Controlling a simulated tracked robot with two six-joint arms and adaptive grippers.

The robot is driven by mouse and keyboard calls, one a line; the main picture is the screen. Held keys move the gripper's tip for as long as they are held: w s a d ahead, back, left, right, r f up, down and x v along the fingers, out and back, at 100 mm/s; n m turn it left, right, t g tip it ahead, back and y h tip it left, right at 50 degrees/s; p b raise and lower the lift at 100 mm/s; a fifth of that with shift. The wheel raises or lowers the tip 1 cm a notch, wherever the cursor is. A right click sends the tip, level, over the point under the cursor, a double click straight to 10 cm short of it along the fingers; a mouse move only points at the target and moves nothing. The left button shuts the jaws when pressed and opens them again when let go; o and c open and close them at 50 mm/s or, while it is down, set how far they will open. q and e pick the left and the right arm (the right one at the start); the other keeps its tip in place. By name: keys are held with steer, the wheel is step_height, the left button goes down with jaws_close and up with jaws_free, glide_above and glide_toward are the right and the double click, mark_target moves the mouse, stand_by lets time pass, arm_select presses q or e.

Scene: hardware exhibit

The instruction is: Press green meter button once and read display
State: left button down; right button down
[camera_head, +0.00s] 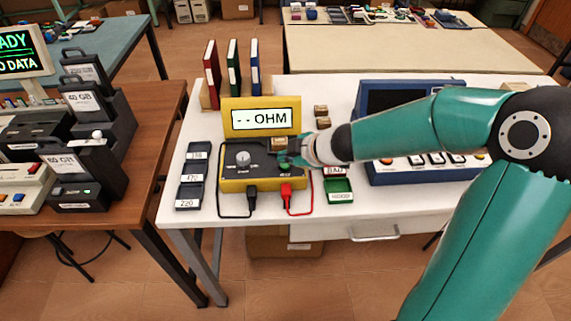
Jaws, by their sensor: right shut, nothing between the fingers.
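A yellow and dark grey meter (243,182) stands on the white table (180,215). Its raised display (261,118) reads "- - OHM". A knob (243,159) sits on its top face, and a black plug and a red plug (286,191) are at its front edge. My right gripper (287,160) is shut and empty over the right part of the meter's top. A bit of green shows at the fingertips; I cannot tell whether the fingers touch the button. My left gripper is not in view.
Trays labelled 470 and 220 (189,196) lie left of the meter. Trays marked BAD and GOOD (338,190) lie right of it. A blue instrument (380,172) stands at the right, partly behind my arm. Three binders (233,68) stand behind.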

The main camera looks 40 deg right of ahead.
mark_target(287, 167)
steer(key=shift+f, duration=0.15)
steer(key=shift+f+b, duration=0.25)
steer(key=shift+b, duration=0.05)
steer(key=shift+f+b, duration=0.45)
steer(key=shift+f, duration=0.05)
stand_by(0.8)
steer(key=shift+r, duration=0.1)
steer(key=shift+r+p, duration=0.85)
steer(key=shift+p, duration=0.15)
step_height(287, 167, up, 5)
steer(key=p, duration=0.5)
stand_by(0.8)
